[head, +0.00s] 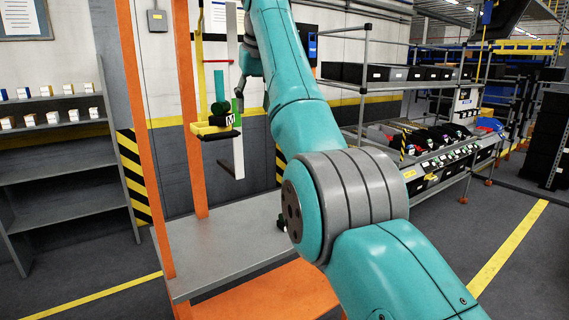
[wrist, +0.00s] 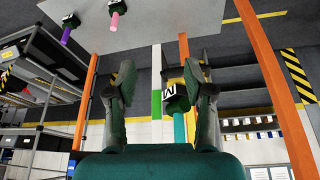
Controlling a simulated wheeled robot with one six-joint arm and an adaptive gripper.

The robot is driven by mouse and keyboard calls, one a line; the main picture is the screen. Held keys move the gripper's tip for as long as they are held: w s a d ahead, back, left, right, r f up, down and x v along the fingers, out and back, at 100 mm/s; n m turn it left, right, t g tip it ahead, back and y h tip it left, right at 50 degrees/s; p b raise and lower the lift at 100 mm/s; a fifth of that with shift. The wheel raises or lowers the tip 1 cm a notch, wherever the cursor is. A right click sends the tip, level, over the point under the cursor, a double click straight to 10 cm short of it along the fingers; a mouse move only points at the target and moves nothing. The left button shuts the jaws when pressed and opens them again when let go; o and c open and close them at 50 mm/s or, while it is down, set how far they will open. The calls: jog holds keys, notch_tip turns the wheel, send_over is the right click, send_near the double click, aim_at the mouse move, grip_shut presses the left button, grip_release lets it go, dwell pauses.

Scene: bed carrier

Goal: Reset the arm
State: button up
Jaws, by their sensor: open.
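My teal arm reaches up and across the head view, with the gripper end small and partly hidden near the carrier's uprights. In the wrist view my gripper (wrist: 155,66) is open, its two grey-green fingers spread wide with nothing held between them. A dark block with a white "M" label (wrist: 168,92) shows beyond the fingers, next to the right one. In the head view a similar "M" block (head: 231,120) hangs beside a yellow bracket (head: 208,129). The exact gap between the gripper and the block cannot be told.
An orange-framed carrier with a grey deck (head: 225,245) stands ahead. In the wrist view, pink (wrist: 117,22) and purple (wrist: 66,36) handled pieces are on a grey surface. Grey shelves (head: 60,175) stand left; a rack with bins (head: 400,73) stands right.

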jog(key=w+d+f+t, duration=0.1)
jog(key=w+f, duration=0.2)
jog(key=f, duration=1)
jog(key=w+d+f+m+t, duration=0.1)
jog(key=w+d+f, duration=0.1)
jog(key=f, duration=1.1)
jog(key=w+d+f, duration=0.1)
jog(key=w+f, duration=0.2)
jog(key=f, duration=1.1)
jog(key=s+d+f+t, duration=0.1)
jog(key=s+d+f, duration=0.2)
jog(key=s+f, duration=0.5)
jog(key=s+d+f+m+t, duration=0.1)
jog(key=s+d+f, duration=0.2)
jog(key=f, duration=0.8)
jog(key=s+d+f+t, duration=0.1)
jog(key=s+d+f, duration=0.4)
jog(key=f, duration=0.5)
jog(key=s+d+f+m+t, duration=0.1)
jog(key=s+d+f, duration=0.25)
jog(key=s, duration=1.25)
jog(key=s+d+f+t, duration=0.2)
jog(key=s+d+f, duration=0.15)
jog(key=s, duration=1.35)
jog(key=s+d+r+m+t+h, duration=0.1)
jog(key=s+d+r+t, duration=0.1)
jog(key=s+r, duration=2)
jog(key=shift+s+d+h, duration=0.4)
jog(key=shift+s+d, duration=0.3)
jog(key=shift+s, duration=0.8)
